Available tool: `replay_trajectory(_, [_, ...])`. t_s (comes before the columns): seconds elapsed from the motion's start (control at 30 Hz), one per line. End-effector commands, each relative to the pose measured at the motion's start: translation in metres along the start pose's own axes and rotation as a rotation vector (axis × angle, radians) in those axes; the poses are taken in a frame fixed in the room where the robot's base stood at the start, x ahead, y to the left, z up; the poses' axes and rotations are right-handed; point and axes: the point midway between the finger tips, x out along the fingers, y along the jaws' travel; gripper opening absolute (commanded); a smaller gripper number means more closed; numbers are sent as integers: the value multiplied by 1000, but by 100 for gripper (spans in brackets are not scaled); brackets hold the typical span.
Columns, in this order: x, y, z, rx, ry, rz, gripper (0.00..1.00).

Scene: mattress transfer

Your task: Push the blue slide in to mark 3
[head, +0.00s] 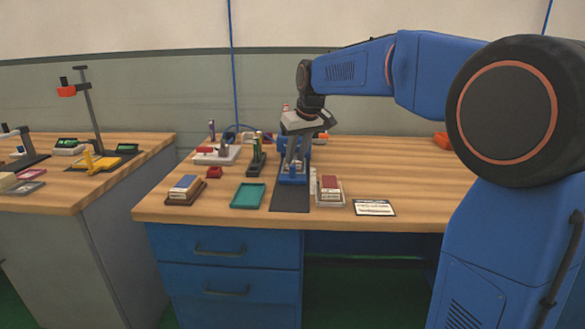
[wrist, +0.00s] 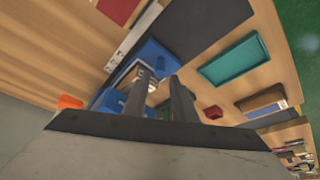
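The blue slide unit (head: 292,179) stands on a dark mat (head: 290,201) near the front of the wooden table. In the wrist view its blue body (wrist: 152,50) lies just beyond my fingertips. Which part is the slide and which its frame I cannot tell. My gripper (head: 294,168) points down at the unit; in the wrist view its two dark fingers (wrist: 160,77) stand apart. A small pale part shows behind the gap; whether the fingers touch the unit is unclear. A pale strip (wrist: 131,34) runs beside the unit; no mark 3 is readable.
A teal tray (head: 248,196) lies left of the mat, with a blue-and-brown block (head: 185,190) farther left. A red-and-white block (head: 329,190) stands close on the right, and a printed card (head: 373,208) lies beyond it. The table's right side is mostly clear.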

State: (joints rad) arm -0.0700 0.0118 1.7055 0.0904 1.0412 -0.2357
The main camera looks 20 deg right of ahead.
Motion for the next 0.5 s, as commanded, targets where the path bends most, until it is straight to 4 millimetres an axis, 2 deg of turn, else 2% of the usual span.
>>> replay_trajectory(0.2, [36,0,0,0,-2,-1,25])
replay_trajectory(0.5, [57,0,0,0,1,0,25])
